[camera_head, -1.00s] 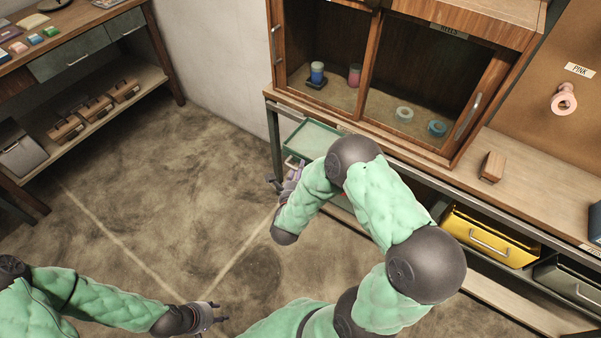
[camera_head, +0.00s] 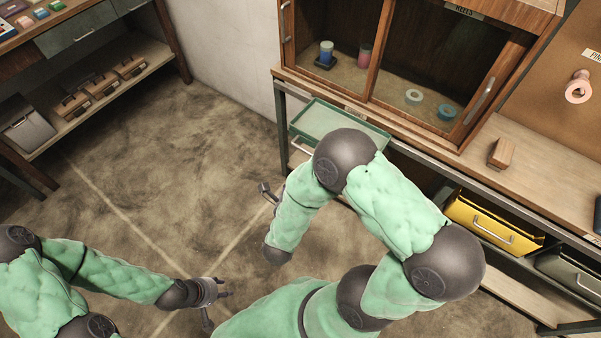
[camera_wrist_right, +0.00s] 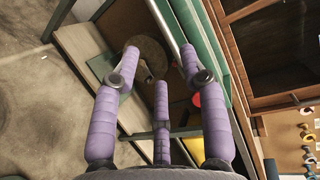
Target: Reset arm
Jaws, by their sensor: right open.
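My right gripper (camera_wrist_right: 160,66) shows in the right wrist view with its purple fingers spread and nothing between them. In the head view it is mostly hidden behind my right forearm; only a dark finger part (camera_head: 268,193) shows, left of and below the pulled-out green drawer (camera_head: 326,121). The gripper appears apart from the drawer. My left gripper (camera_head: 219,309) is low in the head view, over the floor, with fingers apart and empty.
A wooden cabinet (camera_head: 376,78) stands on the bench with tape reels inside. A wooden block (camera_head: 501,153) lies on the bench, and a yellow drawer (camera_head: 492,226) is below. A shelf table (camera_head: 160,68) is at left. Open floor lies between.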

